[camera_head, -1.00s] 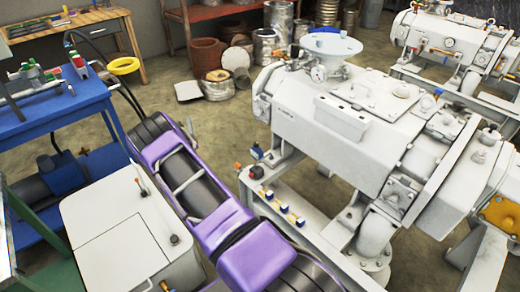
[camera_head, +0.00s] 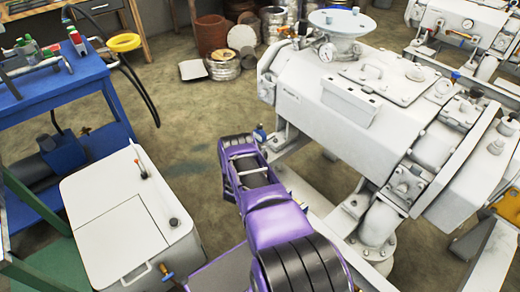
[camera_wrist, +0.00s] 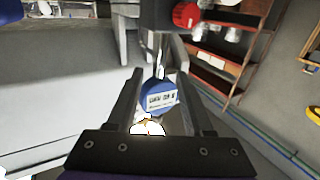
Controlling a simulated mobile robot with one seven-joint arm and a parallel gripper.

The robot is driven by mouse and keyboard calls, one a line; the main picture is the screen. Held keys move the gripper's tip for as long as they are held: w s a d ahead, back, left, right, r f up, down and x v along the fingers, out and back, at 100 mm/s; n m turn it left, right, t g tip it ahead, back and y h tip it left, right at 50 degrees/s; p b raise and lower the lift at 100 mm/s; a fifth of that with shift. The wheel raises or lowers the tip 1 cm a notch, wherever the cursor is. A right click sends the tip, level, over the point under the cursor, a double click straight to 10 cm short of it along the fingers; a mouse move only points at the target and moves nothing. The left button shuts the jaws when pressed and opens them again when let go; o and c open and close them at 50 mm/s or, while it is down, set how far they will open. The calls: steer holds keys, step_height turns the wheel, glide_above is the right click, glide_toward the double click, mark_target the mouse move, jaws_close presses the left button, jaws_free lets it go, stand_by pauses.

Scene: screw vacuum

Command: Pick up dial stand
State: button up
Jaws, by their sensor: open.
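The dial stand shows in the wrist view as a round blue dial (camera_wrist: 158,98) with a pale display on its face. It lies between the two dark fingers of my gripper (camera_wrist: 163,88), with a visible gap on each side. My gripper is open and does not hold it. In the head view a small blue piece (camera_head: 259,133), likely the same dial, sits just past the far end of my purple arm, beside the white pump. My fingers are hard to make out there, and the dial's base is hidden.
The large white pump (camera_head: 340,110) stands close to the right of my arm. A white cabinet (camera_head: 125,215) and a blue cart (camera_head: 60,90) are on the left. In the wrist view a red cap (camera_wrist: 186,15) on a dark body is just beyond the dial. Open floor lies between cabinet and pump.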

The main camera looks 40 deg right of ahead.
steer(key=b+x, duration=0.1)
steer(key=x, duration=0.7)
steer(key=shift+w+r+b, duration=0.1)
steer(key=shift+r+b, duration=0.05)
steer(key=shift+b, duration=0.15)
jaws_close()
stand_by(0.6)
stand_by(0.4)
steer(key=shift+r, duration=0.15)
